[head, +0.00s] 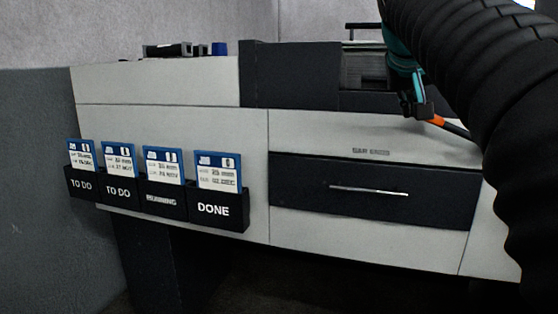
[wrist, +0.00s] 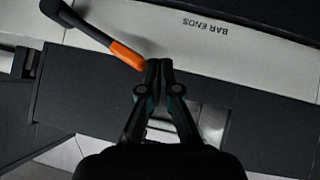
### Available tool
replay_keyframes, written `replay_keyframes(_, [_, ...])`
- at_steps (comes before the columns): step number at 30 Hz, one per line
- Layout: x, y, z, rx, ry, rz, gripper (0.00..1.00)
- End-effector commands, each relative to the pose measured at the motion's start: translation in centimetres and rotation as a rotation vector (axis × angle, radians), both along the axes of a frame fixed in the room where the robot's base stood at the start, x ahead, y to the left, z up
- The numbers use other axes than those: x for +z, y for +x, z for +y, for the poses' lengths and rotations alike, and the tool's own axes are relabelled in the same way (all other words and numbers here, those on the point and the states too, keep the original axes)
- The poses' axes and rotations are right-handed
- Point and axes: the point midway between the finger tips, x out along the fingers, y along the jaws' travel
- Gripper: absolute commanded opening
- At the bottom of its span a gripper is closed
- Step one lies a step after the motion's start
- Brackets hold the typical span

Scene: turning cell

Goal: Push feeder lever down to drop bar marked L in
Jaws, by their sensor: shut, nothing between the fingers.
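The feeder lever is a black rod with an orange grip (wrist: 127,54), running up to the left in the wrist view. In the head view its orange grip (head: 437,119) shows beside my gripper, at the right. My gripper (wrist: 158,64) is shut and empty, its fingertips right by the end of the orange grip. I cannot tell whether they touch it. In the head view my gripper (head: 421,108) is partly hidden by my dark arm. I see no bar marked L.
A pale cabinet front has a dark drawer (head: 375,190) with a metal handle, below a "BAR ENDS" label (wrist: 205,25). Several card holders hang at the left, including one marked DONE (head: 213,209). Small dark and blue items (head: 168,49) stand on the top at the back left.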

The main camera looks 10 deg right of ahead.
Motion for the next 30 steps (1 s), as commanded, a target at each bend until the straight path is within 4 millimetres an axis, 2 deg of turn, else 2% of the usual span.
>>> replay_keyframes(3, [-3.7, 1.3, 0.6, 0.035, 0.024, 0.044, 0.00])
replay_keyframes(5, [-5.9, 1.4, 1.0, 0.055, 0.041, 0.068, 0.00])
replay_keyframes(8, [-9.9, 0.8, 2.3, 0.094, 0.075, 0.109, 0.00])
replay_keyframes(11, [-14.1, -0.7, 3.9, 0.132, 0.113, 0.146, 0.00])
replay_keyframes(17, [-22.4, -5.6, 7.5, 0.200, 0.195, 0.213, 0.00])
replay_keyframes(24, [-32.1, -13.7, 11.6, 0.259, 0.284, 0.279, 0.00])
replay_keyframes(27, [-35.6, -17.2, 12.9, 0.278, 0.312, 0.300, 0.00])
replay_keyframes(30, [-37.6, -19.8, 13.7, 0.293, 0.325, 0.313, 0.00])
